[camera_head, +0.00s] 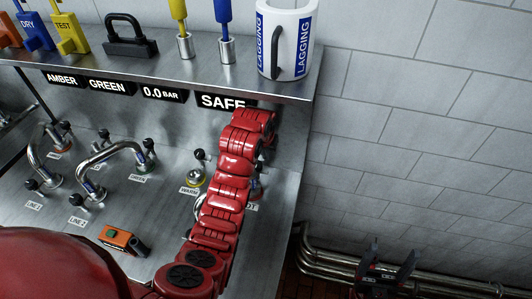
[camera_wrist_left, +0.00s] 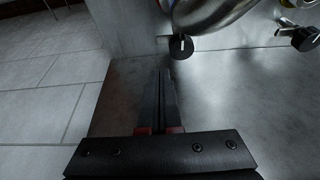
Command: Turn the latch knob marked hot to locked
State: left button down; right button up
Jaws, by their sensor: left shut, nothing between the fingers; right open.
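In the head view, my red left arm crosses the right part of the steel panel (camera_head: 165,160). It covers most of a fitting (camera_head: 257,190) at the panel's right, whose label is mostly hidden; I cannot read "hot" on any label. In the left wrist view, my left gripper (camera_wrist_left: 163,78) is shut and empty. A black round knob with a white mark (camera_wrist_left: 181,46) is just beyond its tips, slightly right, apparently apart from them. I cannot tell if this is the hot knob. My right gripper (camera_head: 386,268) is open and empty, at the lower right, away from the panel.
A knob labelled WARM (camera_head: 195,176) and curved pipes (camera_head: 108,152) stand on the panel. An orange device (camera_head: 122,240) lies in front. The shelf above holds a LAGGING mug (camera_head: 299,45) and a black handle (camera_head: 130,46). Wall pipes (camera_head: 330,260) run near my right gripper.

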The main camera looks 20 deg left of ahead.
aim_at(260, 168)
pick_arm(q)
jog(key=p+x, duration=0.2)
jog(key=x, duration=0.5)
jog(key=shift+d+f, duration=0.1)
jog(key=shift+f, duration=0.25)
jog(key=shift+p+x, duration=0.3)
jog(key=shift+x, duration=0.6)
